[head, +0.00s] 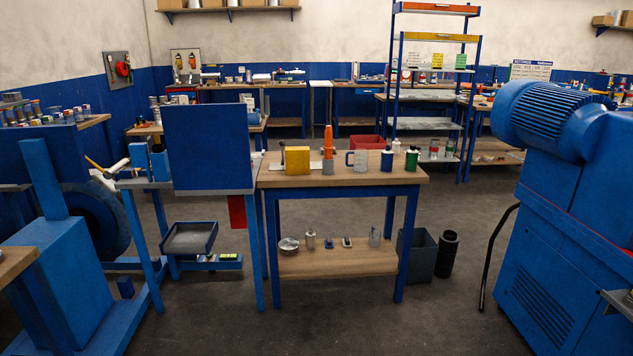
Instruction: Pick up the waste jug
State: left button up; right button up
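A grey-white jug with a handle on its left side (359,161) stands upright on the wooden top of the blue-legged workbench (410,179), right of an orange cone-tipped bottle. A smaller, pale, clear-looking jug or beaker (374,238) stands on the bench's lower wooden shelf (337,265), near its right end. I cannot tell from labels which of the two is the waste jug. Neither of my grippers shows in the head view.
On the benchtop stand a yellow block (297,160), the orange bottle (328,155), a blue bottle (387,161) and a green bottle (412,158). A grey bin (418,255) and black cylinder (447,255) stand right of the bench. A blue machine (575,215) fills the right. Floor in front is clear.

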aim_at(375, 232)
jog(key=i+z, duration=0.2)
jog(key=i, duration=0.75)
jog(key=i+j+z, duration=0.15)
jog(key=i, duration=0.8)
